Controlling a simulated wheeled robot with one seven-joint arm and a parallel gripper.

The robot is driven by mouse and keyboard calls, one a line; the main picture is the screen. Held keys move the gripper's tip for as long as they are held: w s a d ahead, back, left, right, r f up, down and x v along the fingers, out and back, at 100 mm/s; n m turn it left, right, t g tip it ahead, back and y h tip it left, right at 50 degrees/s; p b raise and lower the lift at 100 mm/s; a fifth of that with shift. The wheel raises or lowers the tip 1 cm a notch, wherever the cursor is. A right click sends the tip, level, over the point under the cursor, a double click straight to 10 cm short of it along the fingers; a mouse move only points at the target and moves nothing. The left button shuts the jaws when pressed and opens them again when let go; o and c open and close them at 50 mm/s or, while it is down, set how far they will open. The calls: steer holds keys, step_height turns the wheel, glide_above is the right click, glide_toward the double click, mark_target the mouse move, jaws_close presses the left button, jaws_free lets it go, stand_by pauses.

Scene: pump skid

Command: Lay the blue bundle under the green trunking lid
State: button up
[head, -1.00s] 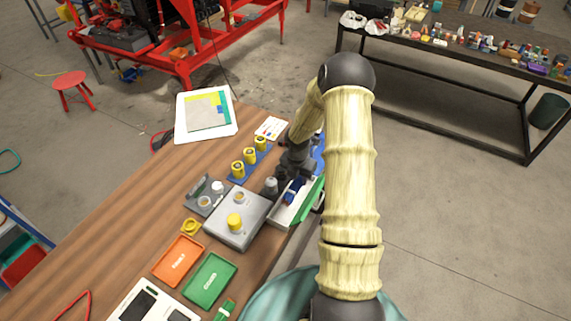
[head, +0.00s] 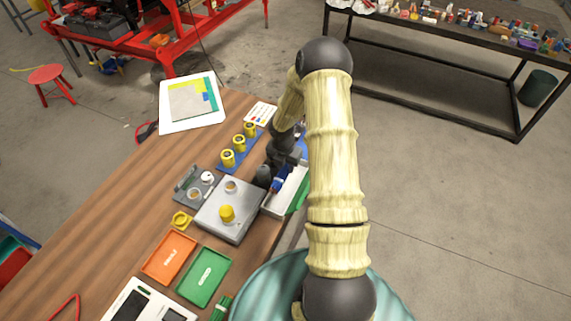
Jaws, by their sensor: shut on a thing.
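The blue bundle (head: 280,180) shows as a small dark blue patch at my gripper (head: 267,179), over the pale trunking (head: 276,206) at the table's right edge. My gripper is shut on the bundle; the fingertips are small and partly hidden by my wrist and arm. The green trunking lid (head: 301,195) shows as a green strip along the trunking's right side, partly hidden behind my arm. I cannot tell whether the bundle touches the trunking floor.
A grey box with a yellow knob (head: 227,213) stands just left of the trunking. Several yellow cylinders (head: 239,144) stand on a blue strip behind. Orange (head: 170,258) and green (head: 204,276) trays lie in front. The table's left part is mostly clear.

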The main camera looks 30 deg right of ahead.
steer(key=f+b, duration=0.1)
steer(key=f, duration=0.1)
steer(key=f+b, duration=0.2)
steer(key=shift+s+d, duration=0.15)
steer(key=shift+d, duration=0.25)
steer(key=shift+a+f+b, duration=0.15)
steer(key=shift+f+b, duration=0.8)
steer(key=shift+f+b, duration=1.5)
steer(key=shift+f, duration=0.9)
steer(key=o, duration=1)
steer(key=shift+r, duration=0.1)
steer(key=r, duration=0.5)
steer(key=s+a+r, duration=0.1)
steer(key=r, duration=1.1)
steer(key=shift+s+a, duration=0.15)
steer(key=shift+a, duration=0.15)
steer(key=shift+a+r, duration=0.1)
